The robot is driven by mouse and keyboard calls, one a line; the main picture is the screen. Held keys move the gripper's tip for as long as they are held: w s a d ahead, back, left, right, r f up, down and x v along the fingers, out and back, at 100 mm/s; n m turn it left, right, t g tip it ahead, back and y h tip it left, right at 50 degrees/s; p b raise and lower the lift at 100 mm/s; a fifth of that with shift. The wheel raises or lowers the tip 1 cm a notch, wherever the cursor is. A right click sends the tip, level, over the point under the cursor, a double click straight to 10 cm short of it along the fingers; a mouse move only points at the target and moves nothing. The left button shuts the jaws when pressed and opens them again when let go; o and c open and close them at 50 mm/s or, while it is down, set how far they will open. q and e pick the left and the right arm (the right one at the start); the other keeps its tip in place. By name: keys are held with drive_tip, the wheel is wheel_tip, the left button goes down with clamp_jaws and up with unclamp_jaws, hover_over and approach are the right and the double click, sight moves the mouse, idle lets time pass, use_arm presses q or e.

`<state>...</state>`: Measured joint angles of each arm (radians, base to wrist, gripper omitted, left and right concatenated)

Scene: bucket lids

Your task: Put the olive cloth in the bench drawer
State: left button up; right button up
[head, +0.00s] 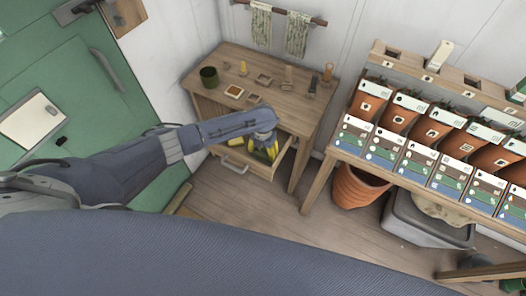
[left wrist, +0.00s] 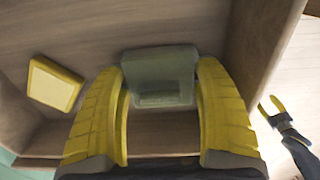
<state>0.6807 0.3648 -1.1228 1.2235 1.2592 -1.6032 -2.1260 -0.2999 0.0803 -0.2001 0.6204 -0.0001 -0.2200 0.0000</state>
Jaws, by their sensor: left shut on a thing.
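The bench drawer (head: 256,170) is pulled open below the top of the wooden bench. My left gripper (head: 268,153) reaches down into it, its yellow fingers pointing downward. In the left wrist view my left gripper (left wrist: 162,75) is shut on a grey-green folded thing, which I take for the olive cloth (left wrist: 160,92). The drawer's wooden floor and walls (left wrist: 262,40) surround it; whether the cloth touches the floor I cannot tell. In the head view the gripper hides the cloth. A small yellow and dark shape at the right, probably my right gripper (left wrist: 270,106), shows outside the drawer.
A yellow-edged block (left wrist: 54,83) lies in the drawer beside the cloth. On the bench top (head: 222,75) stand a dark green cup (head: 209,77) and several small items. A rack of potted packets (head: 420,145) stands at right, with a terracotta pot (head: 355,187) and a grey bin (head: 425,228) below.

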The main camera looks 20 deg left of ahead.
sight(263, 148)
use_arm(q)
drive_tip(key=o, duration=0.9)
wheel_tip(263, 148, up, 12)
drive_tip(key=shift+r, duration=0.1)
idle(0.3)
